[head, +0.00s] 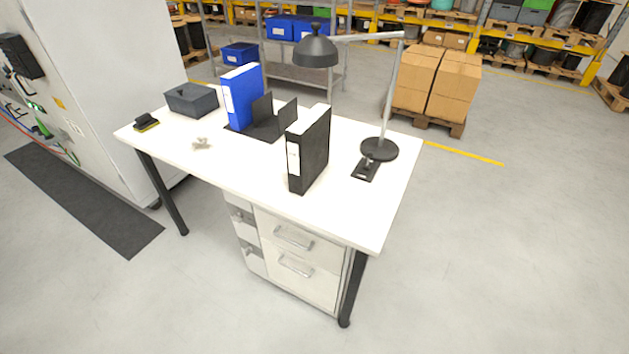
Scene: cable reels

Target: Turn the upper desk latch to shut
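The white desk (225,165) stands in the middle of the view, with a white drawer cabinet (300,265) under its right half. On the cabinet's narrow left part, a small grey fitting that looks like the upper latch (240,216) sits just below the desktop. A similar lower fitting (250,250) sits beneath it. Both are small here, and I cannot tell whether either is turned open or shut. The two drawers beside them, with bar handles (293,238), look closed. Neither of my grippers shows.
On the desk stand a blue binder (240,97), a black binder (309,150), a dark box (191,100) and a black lamp (379,149). A tall white cabinet (105,90) stands at left. Floor in front of the desk is clear.

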